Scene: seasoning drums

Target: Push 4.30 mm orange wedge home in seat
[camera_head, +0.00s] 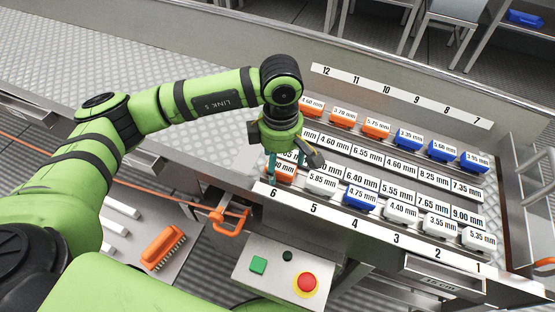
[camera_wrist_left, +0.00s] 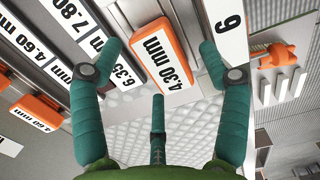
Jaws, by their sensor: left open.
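The 4.30 mm orange wedge (camera_wrist_left: 165,62) shows its white label and orange edges in the left wrist view, between the two upper fingers of my left gripper (camera_wrist_left: 163,68). The fingers are spread, with space on both sides of the wedge; I cannot tell whether any fingertip touches it. In the head view the wedge (camera_head: 288,175) is partly hidden beneath my left gripper (camera_head: 291,162), at the row end beside number 6. How deep the wedge sits in its seat cannot be told. My right gripper is out of view.
Front-row neighbours are a white 5.85 mm block (camera_head: 321,184) and a blue 4.75 mm block (camera_head: 360,198). More orange and blue blocks line the back row. A control box with a red button (camera_head: 306,283), an orange handle (camera_head: 229,221) and a brush (camera_head: 163,248) are nearer.

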